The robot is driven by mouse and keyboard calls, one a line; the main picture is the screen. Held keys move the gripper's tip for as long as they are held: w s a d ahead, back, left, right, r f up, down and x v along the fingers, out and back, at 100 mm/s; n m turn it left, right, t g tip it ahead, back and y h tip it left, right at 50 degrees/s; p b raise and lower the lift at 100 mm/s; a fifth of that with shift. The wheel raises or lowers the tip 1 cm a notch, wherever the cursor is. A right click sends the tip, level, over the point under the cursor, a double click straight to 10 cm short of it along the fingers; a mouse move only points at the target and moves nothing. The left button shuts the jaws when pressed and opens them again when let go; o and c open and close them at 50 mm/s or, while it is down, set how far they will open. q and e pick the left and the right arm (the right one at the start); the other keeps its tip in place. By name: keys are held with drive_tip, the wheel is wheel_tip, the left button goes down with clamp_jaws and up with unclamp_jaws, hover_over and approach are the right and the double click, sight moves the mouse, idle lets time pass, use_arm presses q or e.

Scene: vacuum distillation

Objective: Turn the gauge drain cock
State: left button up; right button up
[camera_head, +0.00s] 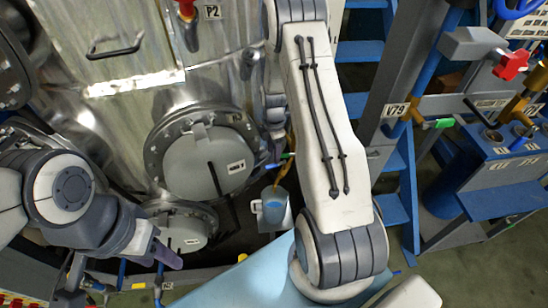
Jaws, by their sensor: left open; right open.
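A small teal-green lever (287,155), which looks like the gauge drain cock's handle, sticks out beside a thin brass-coloured pipe (257,165), right of the large round hatch. A cup with blue content (274,207) stands below it. My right gripper (276,146) is open and points down just above the lever; its fingers are small and partly hidden by my own arm, and I cannot tell whether they touch the lever. My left gripper (168,252) is open and empty at lower left, in front of the lower hatch, well away from the lever.
A large round hatch (190,165) and a lower hatch (186,232) sit on the metal vessel. Blue stairs (358,105) rise behind my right arm. At right, a V79 valve with green handle (438,123), a red handle (511,65) and a blue stand (505,170) crowd the space.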

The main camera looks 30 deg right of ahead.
sight(274, 165)
drive_tip(key=shift+s+f+p, duration=0.1)
drive_tip(key=shift+f+p, duration=0.5)
drive_tip(key=shift+f, duration=1.95)
clamp_jaws()
